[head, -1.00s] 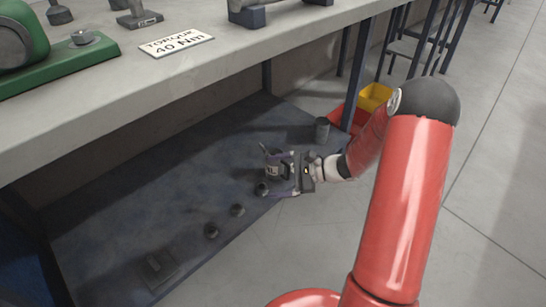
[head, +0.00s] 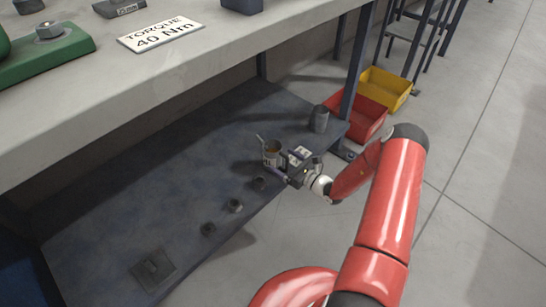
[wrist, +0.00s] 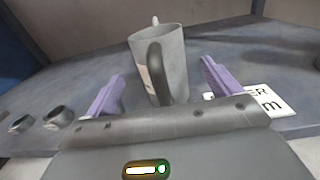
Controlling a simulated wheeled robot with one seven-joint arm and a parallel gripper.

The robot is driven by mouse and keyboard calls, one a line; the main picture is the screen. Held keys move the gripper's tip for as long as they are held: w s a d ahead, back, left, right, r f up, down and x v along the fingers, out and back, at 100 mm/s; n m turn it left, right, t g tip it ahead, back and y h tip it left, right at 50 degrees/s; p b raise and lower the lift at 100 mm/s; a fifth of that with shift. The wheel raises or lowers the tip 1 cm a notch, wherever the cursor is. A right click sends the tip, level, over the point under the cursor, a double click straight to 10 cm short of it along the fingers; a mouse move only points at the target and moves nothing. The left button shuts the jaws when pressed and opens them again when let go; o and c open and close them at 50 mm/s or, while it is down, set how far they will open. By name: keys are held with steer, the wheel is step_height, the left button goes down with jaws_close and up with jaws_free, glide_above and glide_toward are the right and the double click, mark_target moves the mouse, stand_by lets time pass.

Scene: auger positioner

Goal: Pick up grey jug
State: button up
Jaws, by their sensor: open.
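The grey jug (wrist: 175,62) stands upright on the dark lower shelf, its dark handle facing my gripper in the wrist view. In the head view the jug (head: 271,155) is partly hidden by my gripper, and something thin sticks up from its top. My gripper (wrist: 163,88) is open, with one purple finger to each side of the jug's near side. The fingers look apart from the jug; how far they reach along it I cannot tell. In the head view my gripper (head: 277,167) comes in from the shelf's front edge.
A grey cylinder (head: 319,119) stands behind the gripper on the shelf. Dark round parts (head: 235,206) lie along the front edge, with a flat plate (head: 153,268) further left. A white label (wrist: 268,103) lies right of the jug. The workbench top (head: 190,75) overhangs the shelf.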

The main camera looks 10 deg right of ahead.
mark_target(280, 158)
steer(key=x, duration=0.3)
steer(key=shift+w+a, duration=0.1)
steer(key=shift+w, duration=0.15)
steer(key=c, duration=1.3)
steer(key=shift+r, duration=0.15)
step_height(280, 158, up, 20)
steer(key=shift+f+p, duration=0.1)
steer(key=shift+p, duration=0.9)
